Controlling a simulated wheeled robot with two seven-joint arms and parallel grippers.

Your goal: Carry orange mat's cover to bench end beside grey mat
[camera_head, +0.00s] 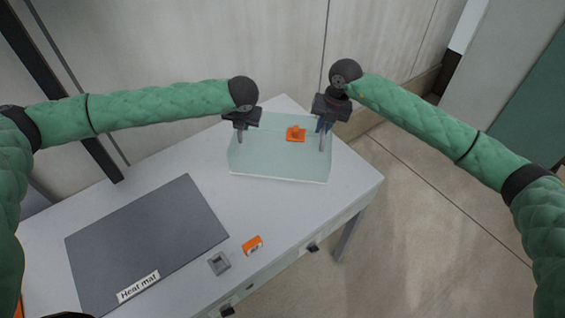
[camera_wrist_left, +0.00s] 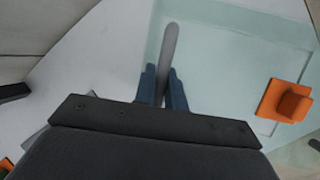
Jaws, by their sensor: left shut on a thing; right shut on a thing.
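The clear, pale green cover (camera_head: 277,165) is at the far right end of the bench, with an orange piece (camera_head: 296,134) on its top. My left gripper (camera_head: 240,126) is shut on the grey handle at its left side; that handle (camera_wrist_left: 169,50) runs between the blue fingers in the left wrist view. My right gripper (camera_head: 323,124) is shut on the handle at its right side. I cannot tell whether the cover touches the bench. The grey mat (camera_head: 145,235), labelled "Heat mat", lies flat to the left of the cover, with bare bench between.
The white bench (camera_head: 290,220) also holds a small orange block (camera_head: 252,245) and a small grey square piece (camera_head: 219,263) near its front edge. A wall stands close behind. Open floor lies to the right. An orange edge (camera_head: 19,306) shows at lower left.

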